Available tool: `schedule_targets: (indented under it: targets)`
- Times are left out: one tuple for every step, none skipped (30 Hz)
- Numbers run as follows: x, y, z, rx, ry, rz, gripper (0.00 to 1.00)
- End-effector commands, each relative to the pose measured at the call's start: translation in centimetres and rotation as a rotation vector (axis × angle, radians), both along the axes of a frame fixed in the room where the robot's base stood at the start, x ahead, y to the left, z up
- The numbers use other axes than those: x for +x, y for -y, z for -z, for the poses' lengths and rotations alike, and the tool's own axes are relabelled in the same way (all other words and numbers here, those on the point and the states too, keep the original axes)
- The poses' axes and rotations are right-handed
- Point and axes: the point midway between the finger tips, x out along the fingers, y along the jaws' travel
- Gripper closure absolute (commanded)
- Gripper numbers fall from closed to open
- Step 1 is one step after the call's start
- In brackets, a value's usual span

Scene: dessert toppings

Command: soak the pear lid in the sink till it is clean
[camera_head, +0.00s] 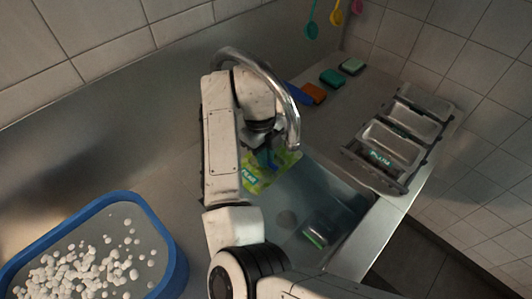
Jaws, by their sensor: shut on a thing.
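The pear lid (262,174) is a flat green and yellow piece with lettering that looks like "PEAR". It is at the back left of the sink (372,193), below the faucet. My gripper (267,156) is shut on the lid at its upper edge, and my arm hides part of both. The lid looks tilted; I cannot tell how much of it is under the water. Whether dirt is on it is too small to tell.
A curved metal faucet (292,108) arches close to my arm. A small dark item with green (318,236) lies in the sink. A rack of metal bins (392,142) with a "PLUM" label stands right. Sponges (332,77) lie behind. A blue-rimmed tub (178,262) is front left.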

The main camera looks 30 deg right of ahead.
Motion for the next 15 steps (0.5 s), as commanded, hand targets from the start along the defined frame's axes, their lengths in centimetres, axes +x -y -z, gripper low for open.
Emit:
schedule_targets:
  targets:
    - [0.4,-0.4,-0.4,-0.009,0.015,-0.008,1.00]
    - [0.4,-0.4,-0.2,-0.009,0.015,-0.009,1.00]
    - [0.4,-0.4,0.1,-0.009,0.015,-0.009,1.00]
    - [0.4,-0.4,0.3,-0.009,0.015,-0.010,1.00]
    - [0.3,-0.4,0.6,-0.009,0.014,-0.010,1.00]
    - [0.3,-0.4,0.9,-0.008,0.013,-0.010,1.00]
    - [0.3,-0.4,1.2,-0.007,0.013,-0.009,1.00]
    - [0.3,-0.4,1.4,-0.008,0.012,-0.008,1.00]
    - [0.3,-0.3,1.8,-0.007,0.011,-0.008,1.00]
    - [0.2,-0.3,2.1,-0.006,0.010,-0.007,1.00]
    - [0.2,-0.3,2.3,-0.006,0.009,-0.007,1.00]
    - [0.2,-0.3,2.7,-0.006,0.009,-0.007,1.00]
    - [0.2,-0.3,2.9,-0.005,0.008,-0.007,1.00]
    - [0.2,-0.3,3.1,-0.005,0.008,-0.007,1.00]
    - [0.2,-0.3,3.5,-0.005,0.008,-0.007,1.00]
